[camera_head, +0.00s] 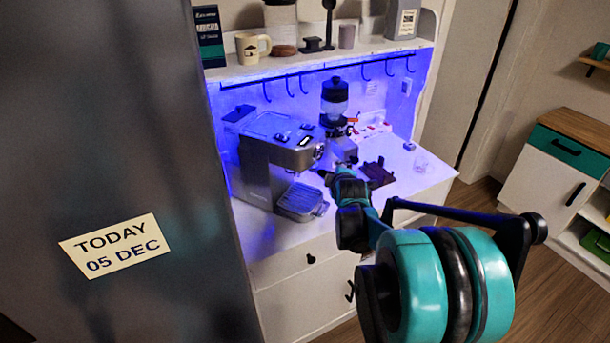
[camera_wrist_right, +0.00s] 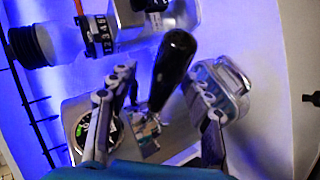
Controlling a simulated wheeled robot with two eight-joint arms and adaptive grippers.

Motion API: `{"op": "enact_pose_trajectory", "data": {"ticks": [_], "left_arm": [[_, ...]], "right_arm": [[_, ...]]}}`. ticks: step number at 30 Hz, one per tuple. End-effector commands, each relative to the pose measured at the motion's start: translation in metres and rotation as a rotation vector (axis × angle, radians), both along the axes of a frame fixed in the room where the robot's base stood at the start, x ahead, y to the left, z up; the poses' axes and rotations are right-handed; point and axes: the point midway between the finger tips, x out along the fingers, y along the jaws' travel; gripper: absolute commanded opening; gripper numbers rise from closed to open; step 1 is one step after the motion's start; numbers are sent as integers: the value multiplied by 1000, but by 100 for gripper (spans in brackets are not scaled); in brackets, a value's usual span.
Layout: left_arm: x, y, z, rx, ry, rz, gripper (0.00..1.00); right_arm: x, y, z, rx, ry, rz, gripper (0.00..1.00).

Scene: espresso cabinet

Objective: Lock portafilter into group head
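The silver espresso machine (camera_head: 275,150) stands on the white counter, with a drip tray (camera_head: 302,200) at its front. In the right wrist view its round gauge (camera_wrist_right: 84,130) shows at lower left, and the tray (camera_wrist_right: 217,88) at right. The portafilter shows there as a black handle (camera_wrist_right: 174,62) with metal at its lower end. The metal end is partly hidden, so I cannot tell how it sits in the group head. My right gripper (camera_head: 338,171) is in front of the machine. Its fingers (camera_wrist_right: 160,76) are apart on either side of the handle, with a gap at the left finger. My left gripper is out of view.
A coffee grinder (camera_head: 335,105) stands right of the machine, close behind my right gripper. A shelf (camera_head: 300,64) with hooks runs above. A large dark panel (camera_head: 110,160) fills the left.

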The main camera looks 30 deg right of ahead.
Motion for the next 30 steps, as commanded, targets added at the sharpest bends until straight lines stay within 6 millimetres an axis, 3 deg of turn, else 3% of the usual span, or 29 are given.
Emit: {"op": "enact_pose_trajectory", "data": {"ticks": [11, 24, 30], "left_arm": [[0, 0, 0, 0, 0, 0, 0], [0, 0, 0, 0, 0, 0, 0], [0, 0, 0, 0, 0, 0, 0]], "right_arm": [[-8, 5, 5, 0, 2, 0, 49], [-65, 42, 44, 1, 1, 0, 49], [-82, 53, 56, 1, 1, 0, 49]]}}
